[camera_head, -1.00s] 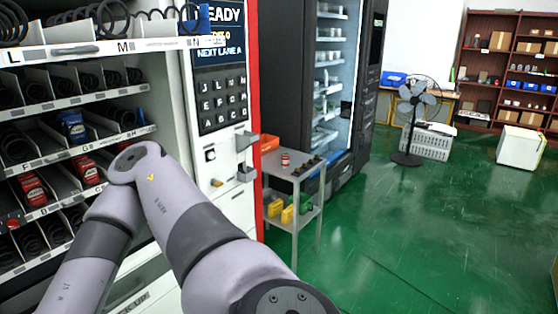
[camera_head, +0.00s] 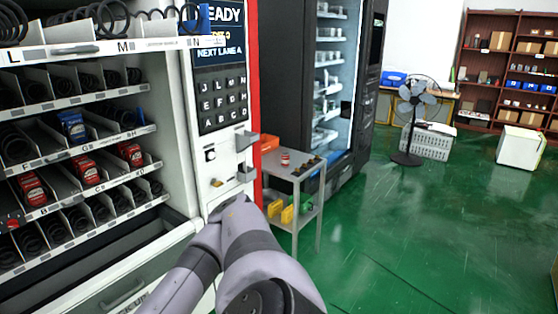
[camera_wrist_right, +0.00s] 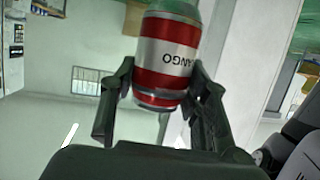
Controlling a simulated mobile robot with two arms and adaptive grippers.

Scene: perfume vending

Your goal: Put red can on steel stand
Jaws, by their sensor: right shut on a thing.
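A red can (camera_wrist_right: 166,58) with a white label band sits between the fingers of my right gripper (camera_wrist_right: 162,80) in the right wrist view. The fingers are closed on both its sides. In that view the lettering is upside down. In the head view my right arm reaches toward the front of the vending machine, and its gripper and the held can are hidden. The steel stand (camera_head: 293,170) is right of the machine. My left gripper is not in view.
The white vending machine (camera_head: 215,150) stands at left, with red packs (camera_head: 88,170) in its slots. Yellow items (camera_head: 287,214) sit on the stand's lower shelf. A dark glass-fronted cabinet (camera_head: 330,80) stands behind the stand. Green floor to the right is open up to a fan (camera_head: 415,105).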

